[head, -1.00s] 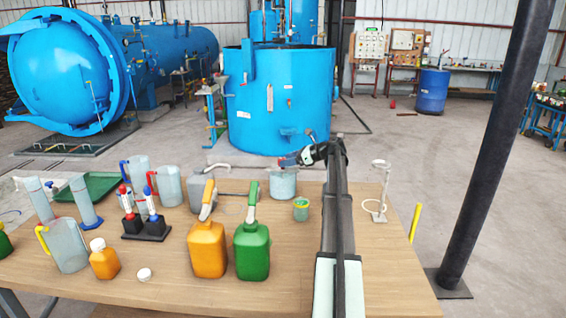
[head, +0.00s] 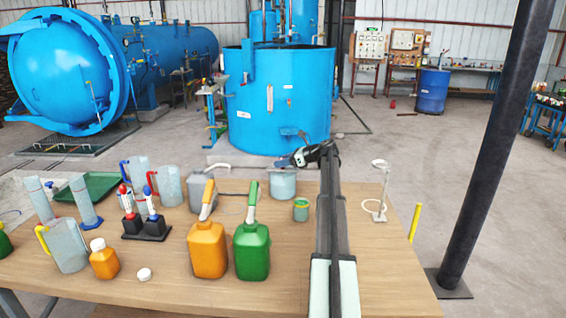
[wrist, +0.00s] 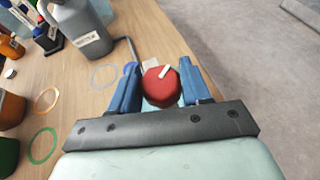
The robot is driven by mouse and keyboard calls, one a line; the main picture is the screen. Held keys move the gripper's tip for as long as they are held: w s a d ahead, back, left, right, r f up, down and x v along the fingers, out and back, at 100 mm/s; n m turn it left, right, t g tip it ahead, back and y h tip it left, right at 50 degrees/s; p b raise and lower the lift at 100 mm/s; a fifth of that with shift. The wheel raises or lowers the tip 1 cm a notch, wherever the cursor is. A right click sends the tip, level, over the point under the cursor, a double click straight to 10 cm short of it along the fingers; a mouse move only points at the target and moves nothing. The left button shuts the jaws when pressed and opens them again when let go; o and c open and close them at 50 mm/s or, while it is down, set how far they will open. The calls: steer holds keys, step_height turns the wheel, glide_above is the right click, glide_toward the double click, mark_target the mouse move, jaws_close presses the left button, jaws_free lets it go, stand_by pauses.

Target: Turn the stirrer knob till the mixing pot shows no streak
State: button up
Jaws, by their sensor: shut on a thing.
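The stirrer knob (wrist: 154,90) is round and red with a white mark on top, pointing to the upper right in the wrist view. It sits between the two blue fingers of my gripper (wrist: 158,68), which is shut on it. In the head view my gripper (head: 300,157) is over the top of the mixing pot (head: 283,186), a pale grey-blue vessel near the table's far edge. The pot is mostly hidden under the knob and gripper in the wrist view. The pot is too small in the head view to tell whether a streak shows.
A small green-banded jar (head: 301,211) stands just in front of the pot. A grey jug (head: 202,191) is to its left, with orange (head: 207,250) and green (head: 252,251) bottles nearer. A white ring stand (head: 380,192) is at the right; the table's front right is clear.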

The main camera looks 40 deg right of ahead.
steer(key=c, duration=0.3)
steer(key=shift+d+y, duration=0.1)
steer(key=shift+y, duration=0.2)
steer(key=n+g+y, duration=0.2)
steer(key=n, duration=0.1)
steer(key=shift+w+d+y, duration=0.1)
steer(key=shift+w+y, duration=0.05)
steer(key=shift+y, duration=0.15)
steer(key=shift+n+g+y, duration=1.1)
steer(key=shift+n+g, duration=0.4)
steer(key=shift+n, duration=0.1)
steer(key=o, duration=0.9)
steer(key=shift+o, duration=0.2)
